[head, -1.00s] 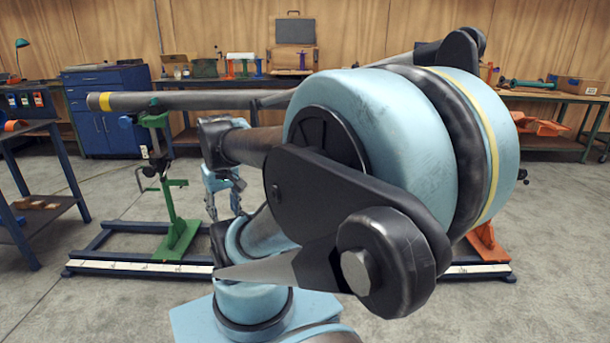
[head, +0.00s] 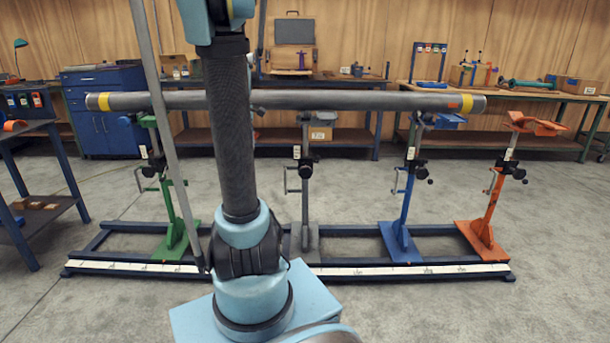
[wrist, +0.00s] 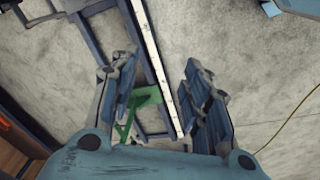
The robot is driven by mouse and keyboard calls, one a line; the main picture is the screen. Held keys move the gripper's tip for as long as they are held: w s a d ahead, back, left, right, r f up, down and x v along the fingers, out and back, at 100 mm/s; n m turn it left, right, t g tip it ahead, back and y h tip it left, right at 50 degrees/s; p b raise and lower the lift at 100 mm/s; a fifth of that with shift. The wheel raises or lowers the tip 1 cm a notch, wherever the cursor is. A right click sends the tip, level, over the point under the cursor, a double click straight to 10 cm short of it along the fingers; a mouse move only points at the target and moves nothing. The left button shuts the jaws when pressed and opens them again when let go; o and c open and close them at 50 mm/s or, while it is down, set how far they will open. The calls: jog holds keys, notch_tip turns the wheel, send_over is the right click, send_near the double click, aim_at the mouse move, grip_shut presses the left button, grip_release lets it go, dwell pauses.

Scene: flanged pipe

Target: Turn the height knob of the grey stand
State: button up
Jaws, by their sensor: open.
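The grey stand (head: 305,205) stands upright on the floor rail, just right of my arm in the head view. Its dark height knob (head: 308,168) sits on the post, with a small crank handle on the left side. The pipe (head: 340,100) lies level above the stand. My gripper is out of the head view, where my arm rises past the top edge. In the wrist view my gripper (wrist: 163,88) is open, its blue fingers well apart with nothing between them but a view down to the floor and rail. The grey stand cannot be made out there.
A green stand (head: 175,200) is left of my arm; its base also shows in the wrist view (wrist: 145,101). A blue stand (head: 405,205) and an orange stand (head: 489,200) are on the right. The rail (head: 400,270) carries a white scale strip. Workbenches line the back wall.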

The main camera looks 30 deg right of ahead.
jog(key=w+d+f+n, duration=0.2)
jog(key=w+d, duration=0.6)
jog(key=d, duration=0.1)
jog(key=n+g, duration=0.1)
jog(key=n, duration=0.3)
send_over(306, 172)
jog(key=w, duration=0.1)
notch_tip(306, 172, down, 16)
jog(key=shift+w+f, duration=0.1)
jog(key=shift+w, duration=0.05)
jog(key=shift+d+f, duration=0.35)
jog(key=shift+f, duration=3.65)
grip_shut()
